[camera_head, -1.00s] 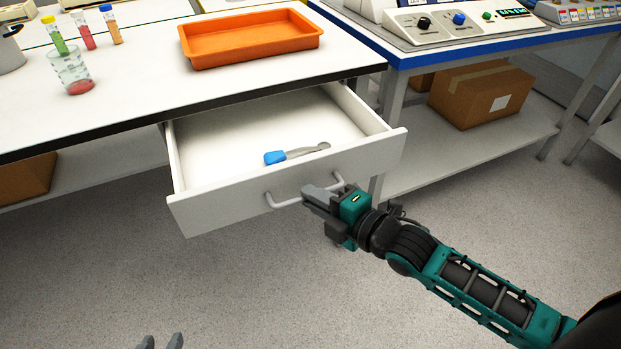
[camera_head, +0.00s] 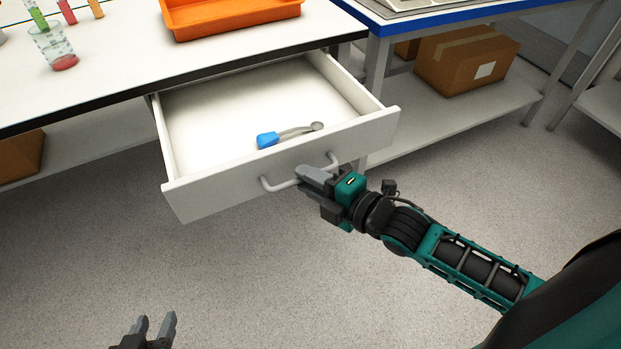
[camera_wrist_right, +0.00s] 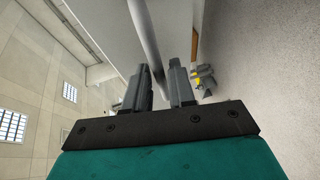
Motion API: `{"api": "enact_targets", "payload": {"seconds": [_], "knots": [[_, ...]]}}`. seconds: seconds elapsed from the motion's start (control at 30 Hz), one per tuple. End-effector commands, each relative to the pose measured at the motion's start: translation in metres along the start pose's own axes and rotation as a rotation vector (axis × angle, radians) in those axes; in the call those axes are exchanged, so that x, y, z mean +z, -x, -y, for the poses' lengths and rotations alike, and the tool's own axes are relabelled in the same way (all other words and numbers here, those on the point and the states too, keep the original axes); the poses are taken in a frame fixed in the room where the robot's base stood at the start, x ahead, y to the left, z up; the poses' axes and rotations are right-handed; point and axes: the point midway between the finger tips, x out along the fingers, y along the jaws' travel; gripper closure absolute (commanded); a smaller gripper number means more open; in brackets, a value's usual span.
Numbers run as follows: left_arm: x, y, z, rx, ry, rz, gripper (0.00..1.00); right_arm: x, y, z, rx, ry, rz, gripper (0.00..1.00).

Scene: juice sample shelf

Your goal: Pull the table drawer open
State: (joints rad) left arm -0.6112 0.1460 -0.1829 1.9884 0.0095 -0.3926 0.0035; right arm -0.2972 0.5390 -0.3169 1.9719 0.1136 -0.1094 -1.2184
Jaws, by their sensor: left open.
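The white table drawer (camera_head: 280,150) stands well pulled out from under the white table (camera_head: 110,85). Its grey bar handle (camera_head: 278,188) is on the front panel. My right gripper (camera_head: 306,178) is at the handle, near its middle. My left gripper (camera_head: 156,325) is open and empty, low at the bottom left, apart from the drawer.
A spoon-like tool with a blue end (camera_head: 268,140) lies in the drawer. An orange tray (camera_head: 235,20) and a beaker (camera_head: 52,45) stand on the tabletop. A cardboard box (camera_head: 465,58) is on the right table's lower shelf. The floor before the drawer is clear.

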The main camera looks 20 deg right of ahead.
Motion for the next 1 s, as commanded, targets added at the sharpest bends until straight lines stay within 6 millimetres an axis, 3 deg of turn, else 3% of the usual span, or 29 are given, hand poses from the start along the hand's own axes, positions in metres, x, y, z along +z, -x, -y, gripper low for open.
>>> {"api": "enact_targets", "payload": {"seconds": [0.13,0.47,1.0], "knots": [[-0.002,0.000,0.000,0.001,0.000,-0.004,0.57,0.000,0.000,0.000,0.001,0.000,0.000,0.62],[-0.004,0.001,-0.001,0.002,0.000,-0.006,0.57,0.000,0.005,0.000,-0.001,0.000,0.000,0.62],[-0.005,0.006,0.002,-0.006,-0.005,-0.001,0.57,-0.001,0.089,0.000,-0.004,-0.001,0.000,0.62]]}}
